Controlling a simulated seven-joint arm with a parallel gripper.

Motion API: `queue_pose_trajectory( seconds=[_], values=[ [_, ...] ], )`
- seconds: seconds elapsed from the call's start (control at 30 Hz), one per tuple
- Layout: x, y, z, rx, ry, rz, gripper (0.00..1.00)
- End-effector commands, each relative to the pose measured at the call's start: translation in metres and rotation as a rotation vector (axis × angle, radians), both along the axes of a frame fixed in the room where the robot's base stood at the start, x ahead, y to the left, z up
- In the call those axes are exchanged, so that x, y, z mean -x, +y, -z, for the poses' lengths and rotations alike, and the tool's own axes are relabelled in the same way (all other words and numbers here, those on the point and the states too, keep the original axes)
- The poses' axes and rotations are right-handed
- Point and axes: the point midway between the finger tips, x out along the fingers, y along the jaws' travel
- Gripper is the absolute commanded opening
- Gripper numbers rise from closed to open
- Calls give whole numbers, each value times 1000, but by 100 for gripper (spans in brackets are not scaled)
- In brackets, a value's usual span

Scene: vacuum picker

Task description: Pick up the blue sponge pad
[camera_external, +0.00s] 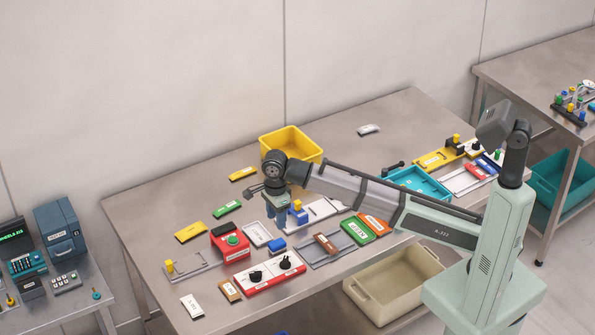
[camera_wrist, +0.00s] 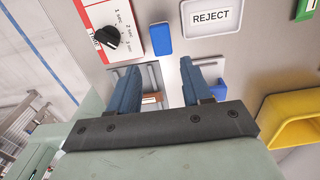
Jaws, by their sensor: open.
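The blue sponge pad (camera_external: 277,244) is a small blue block lying flat on the steel table. It also shows in the wrist view (camera_wrist: 161,38), between a panel with a black knob and a white REJECT plate. My gripper (camera_wrist: 157,75) is open, with nothing seen between its two blue fingers. In the wrist view the pad lies beyond the fingertips, roughly in line with the gap. In the external view my gripper (camera_external: 276,222) points down, just behind the pad and apart from it. Its exact height above the table is hard to tell.
A red and white knob panel (camera_external: 270,273) lies in front of the pad. The REJECT plate (camera_external: 256,233) lies left of it, near a red box with a green button (camera_external: 231,241). A blue fixture with a yellow top (camera_external: 298,213) stands right of my gripper. A yellow bin (camera_external: 291,145) stands behind.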

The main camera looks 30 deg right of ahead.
Motion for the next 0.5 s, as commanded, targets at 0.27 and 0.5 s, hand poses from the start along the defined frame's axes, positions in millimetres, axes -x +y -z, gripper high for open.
queue_pose_trajectory(
  seconds=[0.27,0.5],
  values=[
    [1,-1,46,1,0,-2,49],
    [0,0,65,0,-2,-2,49]
  ],
)
